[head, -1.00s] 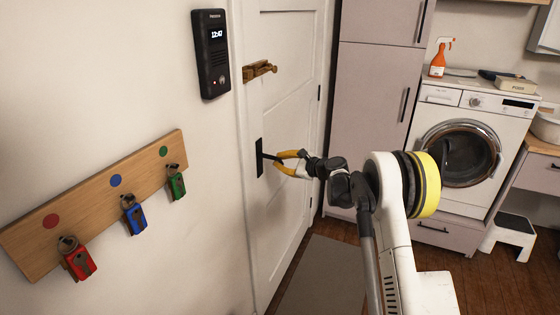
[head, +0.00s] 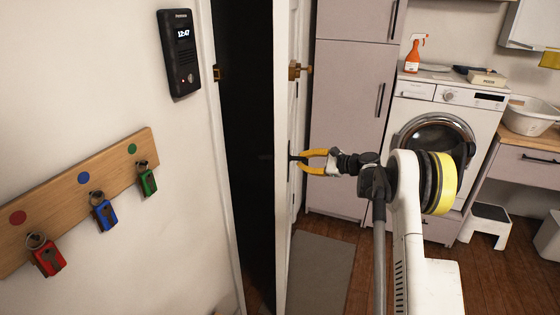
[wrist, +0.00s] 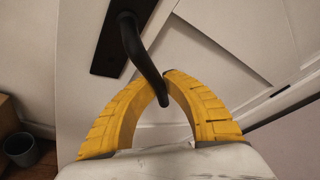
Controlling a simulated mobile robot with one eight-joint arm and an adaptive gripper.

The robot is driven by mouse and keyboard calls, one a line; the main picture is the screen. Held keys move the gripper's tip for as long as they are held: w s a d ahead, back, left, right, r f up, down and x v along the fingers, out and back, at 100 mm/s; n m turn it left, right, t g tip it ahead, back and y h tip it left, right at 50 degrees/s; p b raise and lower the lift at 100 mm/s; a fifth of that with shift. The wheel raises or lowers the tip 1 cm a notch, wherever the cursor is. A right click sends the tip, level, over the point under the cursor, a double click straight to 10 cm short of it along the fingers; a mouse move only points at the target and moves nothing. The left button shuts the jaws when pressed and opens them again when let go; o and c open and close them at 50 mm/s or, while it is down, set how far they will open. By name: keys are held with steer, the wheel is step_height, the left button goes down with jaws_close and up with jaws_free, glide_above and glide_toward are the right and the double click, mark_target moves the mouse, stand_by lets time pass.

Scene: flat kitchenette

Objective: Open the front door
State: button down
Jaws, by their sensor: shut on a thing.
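The white front door (head: 282,220) stands ajar, with a dark gap between it and the frame on its left. In the head view I see its edge and a narrow strip of its face. Its black handle (wrist: 146,60) bends down from a black plate in the wrist view. My gripper (head: 306,161) has yellow fingers closed around the handle's lever; they also show in the wrist view (wrist: 163,82). In the head view the handle is mostly hidden by the fingers and the door edge.
A brass latch (head: 299,70) sits higher on the door. An intercom (head: 179,52) and a key board (head: 70,200) hang on the left wall. A grey mat (head: 321,270) lies on the floor. Tall cabinets (head: 350,120) and a washing machine (head: 440,115) stand beyond.

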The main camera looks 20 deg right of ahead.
steer(key=s+d, duration=0.3)
steer(key=d, duration=0.8)
steer(key=shift+d, duration=0.35)
steer(key=c, duration=1.4)
jaws_free()
steer(key=shift+s+d, duration=0.1)
steer(key=shift+d, duration=0.05)
steer(key=v, duration=1.2)
steer(key=shift+c, duration=0.4)
